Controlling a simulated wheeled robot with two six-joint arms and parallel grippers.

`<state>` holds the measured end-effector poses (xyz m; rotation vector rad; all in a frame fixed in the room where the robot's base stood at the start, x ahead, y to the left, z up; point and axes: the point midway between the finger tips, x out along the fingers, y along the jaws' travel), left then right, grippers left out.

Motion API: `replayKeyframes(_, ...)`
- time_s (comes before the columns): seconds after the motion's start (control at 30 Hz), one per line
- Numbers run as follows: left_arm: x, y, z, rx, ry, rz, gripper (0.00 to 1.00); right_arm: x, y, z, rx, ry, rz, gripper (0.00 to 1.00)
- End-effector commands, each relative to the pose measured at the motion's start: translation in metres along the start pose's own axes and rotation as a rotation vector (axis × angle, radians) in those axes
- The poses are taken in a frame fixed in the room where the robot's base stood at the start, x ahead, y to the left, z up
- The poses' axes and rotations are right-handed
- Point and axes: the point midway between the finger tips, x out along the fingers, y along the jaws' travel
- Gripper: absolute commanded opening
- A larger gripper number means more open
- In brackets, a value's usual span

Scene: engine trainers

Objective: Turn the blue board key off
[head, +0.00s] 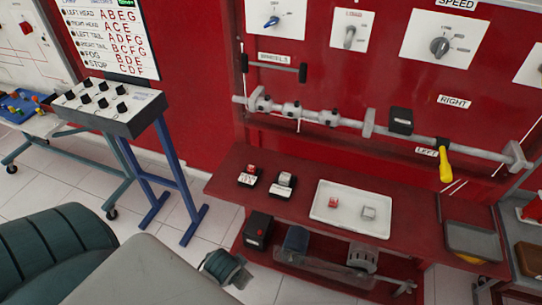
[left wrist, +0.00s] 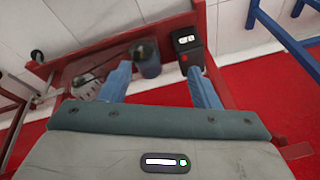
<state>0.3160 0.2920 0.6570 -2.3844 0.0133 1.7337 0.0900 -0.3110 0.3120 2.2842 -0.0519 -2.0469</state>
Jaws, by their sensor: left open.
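A blue key switch (head: 271,22) sits on a white plate on the red board, at the top of the head view. Its handle is tilted, with the right end higher; the small labels around it are too small to read. My left gripper (left wrist: 159,68) shows in the left wrist view with its two blue fingers apart and nothing between them. It points down toward the low shelf and floor, away from the key, which is not in that view. My right gripper is in neither view.
A grey switch (head: 349,37) and a grey speed knob (head: 439,47) are right of the key. A horizontal rod (head: 350,122) crosses below. A white tray (head: 325,215) with two small blocks is on the red shelf. A sloped switch box (head: 100,112) stands left.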

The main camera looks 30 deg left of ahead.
Motion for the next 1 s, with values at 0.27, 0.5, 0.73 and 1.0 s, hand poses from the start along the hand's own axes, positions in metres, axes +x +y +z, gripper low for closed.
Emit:
replayKeyframes(0.27,-0.134,-0.065,-0.137,0.437,0.287,-0.297,0.56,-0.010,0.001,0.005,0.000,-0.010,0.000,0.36)
replayKeyframes(0.5,-0.221,-0.128,-0.254,0.918,0.409,-0.795,0.56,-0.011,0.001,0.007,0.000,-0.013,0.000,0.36)
replayKeyframes(0.73,-0.325,-0.176,-0.352,1.343,0.246,-1.419,0.56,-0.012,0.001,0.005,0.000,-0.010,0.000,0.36)
replayKeyframes(1.0,-0.391,-0.195,-0.397,1.532,-0.029,-1.796,0.56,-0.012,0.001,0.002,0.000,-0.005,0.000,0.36)
